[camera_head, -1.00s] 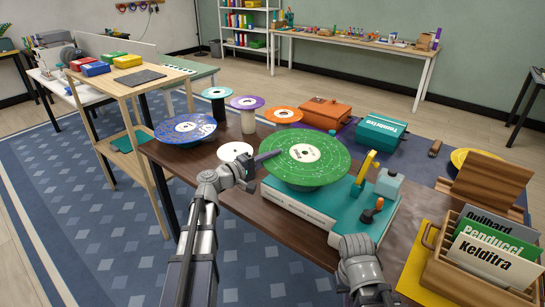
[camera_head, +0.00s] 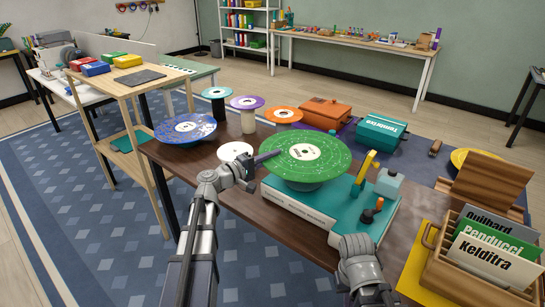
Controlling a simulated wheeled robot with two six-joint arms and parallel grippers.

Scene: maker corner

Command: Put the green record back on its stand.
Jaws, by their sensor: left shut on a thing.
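The green record (camera_head: 322,163) with a white label is over the grey platter of the teal and white record player (camera_head: 300,203), nearly level and seemingly just clear of it. My left gripper (camera_head: 266,157) is shut on the record's left edge. A small white disc (camera_head: 235,151), perhaps the top of an empty stand, is just left of the green record. The player's yellow arm (camera_head: 364,172) stands close to the record's right side. Of my right arm, only the grey wrist shows at the lower right; its fingers do not show.
Blue (camera_head: 185,128), black-green (camera_head: 215,92), purple (camera_head: 247,103) and orange (camera_head: 283,115) records stand behind and left. An orange case (camera_head: 326,112) and teal box (camera_head: 381,132) lie beyond. A wooden record crate (camera_head: 475,275) is at the right.

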